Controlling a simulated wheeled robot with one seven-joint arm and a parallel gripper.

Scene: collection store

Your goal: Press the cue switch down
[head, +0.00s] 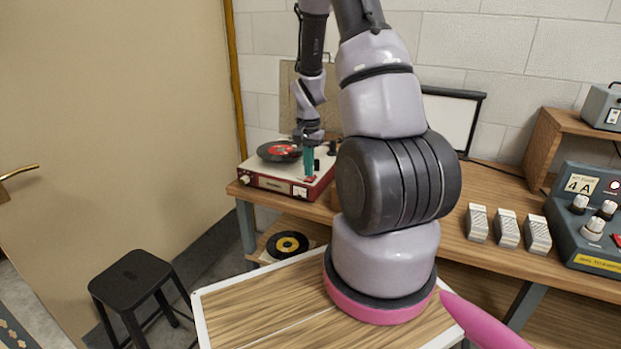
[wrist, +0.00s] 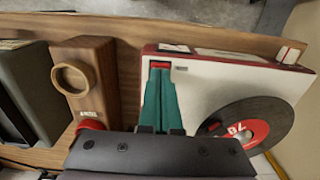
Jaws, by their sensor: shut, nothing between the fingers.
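The record player (head: 250,166) has a cream top and a red front and stands on the bench. A small red switch (head: 310,179), which I take to be the cue switch, is at its front right corner. In the wrist view the switch (wrist: 160,64) shows just beyond my fingertips. My gripper (head: 308,174) points down over that corner, its teal fingers shut together and empty. In the wrist view the gripper (wrist: 160,72) is right at the switch; I cannot tell whether it touches. The switch is partly hidden by the fingers.
A black record with a red label (wrist: 245,130) lies on the player beside my fingers. A wooden box with a round ring (wrist: 85,75) stands close on the other side. A black stool (head: 132,278) is at the left. A blue-grey console (head: 585,240) stands at the right.

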